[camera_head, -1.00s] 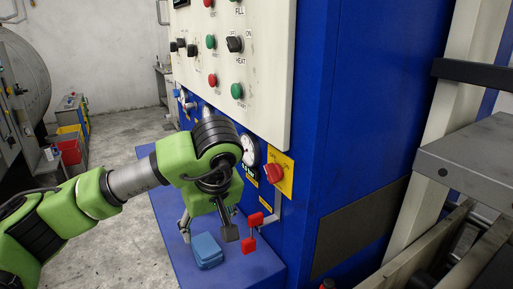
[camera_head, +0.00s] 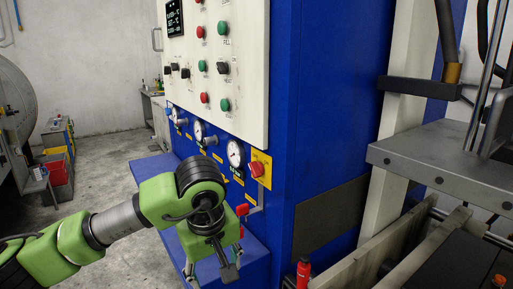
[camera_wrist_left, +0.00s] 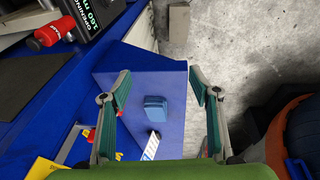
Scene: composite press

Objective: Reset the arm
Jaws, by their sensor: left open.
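My left arm is green and black and comes in from the left in the head view. Its gripper (camera_head: 210,272) hangs in front of the blue press cabinet (camera_head: 330,100), low in the picture. In the left wrist view the two fingers are spread wide and the gripper (camera_wrist_left: 159,76) is open, with nothing between the pads. Below it is a blue ledge (camera_wrist_left: 172,82) with a small blue block-like item (camera_wrist_left: 155,108) on it. That item is hidden behind my arm in the head view. My right gripper is not in view.
The control panel (camera_head: 240,60) has red and green buttons. Gauges and a red switch (camera_head: 257,169) on a yellow plate sit below it, close to my arm. A red lever (camera_head: 242,209) is just behind the gripper. A grey press platen (camera_head: 440,165) stands at right. Concrete floor is open at left.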

